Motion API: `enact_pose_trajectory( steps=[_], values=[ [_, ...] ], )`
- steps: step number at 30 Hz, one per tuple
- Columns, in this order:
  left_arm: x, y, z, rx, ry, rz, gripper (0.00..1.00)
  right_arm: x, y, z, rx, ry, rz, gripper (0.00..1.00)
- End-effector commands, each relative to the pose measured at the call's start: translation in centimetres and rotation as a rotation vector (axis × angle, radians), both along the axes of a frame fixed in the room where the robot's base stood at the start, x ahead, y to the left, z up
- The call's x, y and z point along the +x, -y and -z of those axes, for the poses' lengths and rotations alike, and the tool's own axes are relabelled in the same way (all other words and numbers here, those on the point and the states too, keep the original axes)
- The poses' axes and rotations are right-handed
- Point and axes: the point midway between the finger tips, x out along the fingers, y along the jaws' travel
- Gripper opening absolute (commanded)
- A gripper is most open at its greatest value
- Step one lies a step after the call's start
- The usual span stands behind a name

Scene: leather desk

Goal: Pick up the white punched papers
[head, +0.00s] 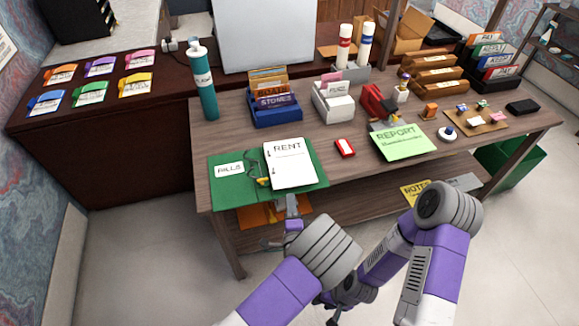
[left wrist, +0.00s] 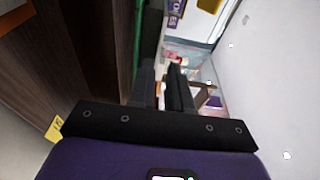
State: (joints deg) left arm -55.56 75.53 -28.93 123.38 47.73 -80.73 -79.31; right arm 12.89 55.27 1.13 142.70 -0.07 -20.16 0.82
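The white punched papers, headed RENT (head: 290,163), lie on the right part of an open green folder (head: 230,190), near the desk's front edge. Two holes show along their left side. My left gripper (head: 291,200) is at the front edge of the desk, just below the papers' lower edge in the head view.
A white BILLS label (head: 229,169) is on the folder's left part. A red box (head: 345,148) and a green REPORT sheet (head: 404,141) lie to the right. A blue file holder (head: 275,110) stands behind. A lower shelf (head: 350,212) runs beneath the desk top.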

Motion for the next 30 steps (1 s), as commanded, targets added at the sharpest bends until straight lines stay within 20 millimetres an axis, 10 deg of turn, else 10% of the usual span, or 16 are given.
enact_pose_trajectory(
  steps=[16, 24, 30],
  values=[
    [6.8, -0.6, 0.3, 0.004, 0.007, 0.000, 0.18, 0.0, 0.0, 1.9, 0.000, 0.000, 0.000, 0.34],
    [7.2, -0.6, 0.2, 0.004, 0.005, 0.001, 0.18, 0.0, 0.0, 1.9, 0.000, 0.000, 0.000, 0.34],
    [7.2, -0.6, 0.2, 0.003, 0.004, 0.001, 0.00, 0.0, 0.0, 1.9, 0.000, 0.000, 0.000, 0.34]
  ],
)
